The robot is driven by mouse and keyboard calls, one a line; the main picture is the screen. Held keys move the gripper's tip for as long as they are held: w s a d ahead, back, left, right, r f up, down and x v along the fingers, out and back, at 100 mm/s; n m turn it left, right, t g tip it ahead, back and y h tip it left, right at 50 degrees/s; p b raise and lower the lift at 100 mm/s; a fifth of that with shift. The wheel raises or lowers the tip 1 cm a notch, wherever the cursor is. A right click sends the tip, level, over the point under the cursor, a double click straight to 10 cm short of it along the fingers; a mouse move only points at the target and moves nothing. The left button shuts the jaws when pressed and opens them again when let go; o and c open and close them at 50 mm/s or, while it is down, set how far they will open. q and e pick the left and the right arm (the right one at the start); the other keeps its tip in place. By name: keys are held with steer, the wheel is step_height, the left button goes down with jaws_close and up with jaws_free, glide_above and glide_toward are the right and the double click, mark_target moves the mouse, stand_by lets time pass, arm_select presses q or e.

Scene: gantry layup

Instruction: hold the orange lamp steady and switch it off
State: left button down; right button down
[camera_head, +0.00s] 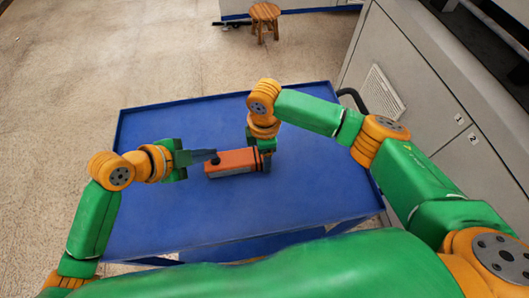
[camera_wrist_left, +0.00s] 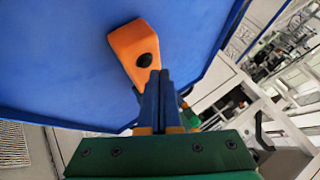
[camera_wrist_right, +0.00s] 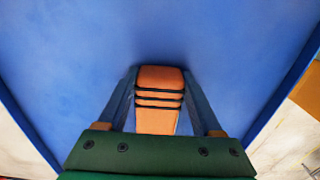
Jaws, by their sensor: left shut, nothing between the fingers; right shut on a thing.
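The orange lamp (camera_head: 232,161) lies on the blue table, a block-shaped body with dark bands near its right end. A dark round knob (camera_head: 215,159) shows at its left part; it also shows in the left wrist view (camera_wrist_left: 144,60). My right gripper (camera_head: 264,163) is shut on the lamp's banded end; in the right wrist view its fingers (camera_wrist_right: 160,92) stand on both sides of the lamp (camera_wrist_right: 158,122). My left gripper (camera_head: 212,154) is shut and empty, its fingertips close by the knob. Whether they touch it I cannot tell.
The blue table (camera_head: 300,205) is otherwise clear around the lamp, with a low raised rim. A grey cabinet or machine (camera_head: 410,75) stands close at the right. A wooden stool (camera_head: 265,15) stands on the floor beyond the table.

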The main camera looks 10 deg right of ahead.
mark_target(211, 163)
arm_select(q)
step_height(211, 163, up, 6)
stand_by(0.5)
